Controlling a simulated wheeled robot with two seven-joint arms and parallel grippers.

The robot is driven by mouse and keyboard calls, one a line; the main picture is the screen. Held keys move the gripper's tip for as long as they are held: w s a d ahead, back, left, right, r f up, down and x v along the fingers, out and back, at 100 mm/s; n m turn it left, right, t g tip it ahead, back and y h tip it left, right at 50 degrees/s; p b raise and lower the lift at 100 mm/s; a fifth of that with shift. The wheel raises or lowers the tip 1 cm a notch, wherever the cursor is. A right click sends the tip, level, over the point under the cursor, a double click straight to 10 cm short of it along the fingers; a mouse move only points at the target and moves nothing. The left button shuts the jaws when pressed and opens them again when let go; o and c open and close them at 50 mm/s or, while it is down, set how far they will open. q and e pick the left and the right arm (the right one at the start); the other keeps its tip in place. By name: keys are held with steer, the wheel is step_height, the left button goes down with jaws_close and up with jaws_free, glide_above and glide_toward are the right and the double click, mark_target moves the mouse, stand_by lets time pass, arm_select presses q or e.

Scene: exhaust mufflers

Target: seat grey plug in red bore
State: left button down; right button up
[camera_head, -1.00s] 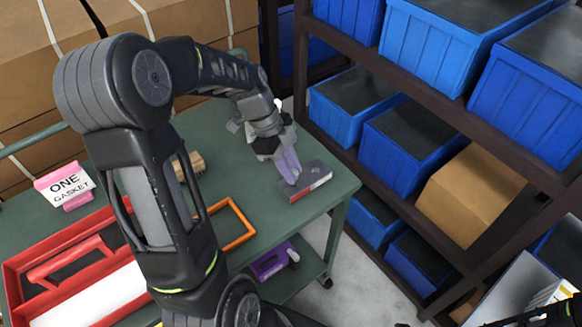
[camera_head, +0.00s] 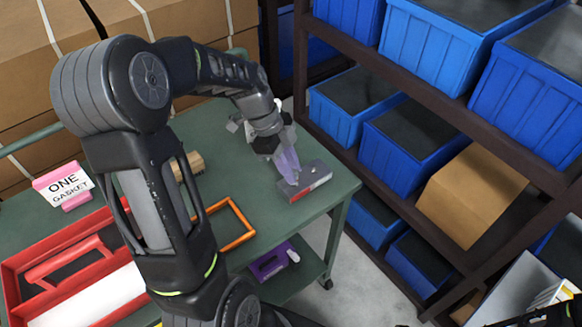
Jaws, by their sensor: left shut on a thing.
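My left gripper (camera_head: 289,170) points down at a grey block (camera_head: 309,184) on the green table's right side. The block has a red and white marking on its front face. The gripper's pale purple fingers are closed at the block's top left part. What they hold is too small and covered to make out; the grey plug is not distinguishable. The red bore is hidden or too small to see. My right gripper is not in view.
The green table (camera_head: 232,146) carries an orange frame (camera_head: 247,234), a small tan block (camera_head: 189,165), a red tray (camera_head: 22,262) and a "ONE GASKET" sign (camera_head: 64,186). A rack with blue bins (camera_head: 405,146) stands close on the right.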

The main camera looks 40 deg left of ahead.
arm_select(q)
steer(key=shift+b, duration=0.6)
stand_by(0.8)
steer(key=shift+f+b, duration=1.2)
steer(key=shift+f, duration=0.05)
steer(key=c, duration=1.2)
jaws_free()
steer(key=shift+o, duration=0.2)
steer(key=v, duration=0.7)
steer(key=shift+r+b, duration=0.3)
steer(key=shift+r, duration=0.1)
steer(key=shift+a+f, duration=0.1)
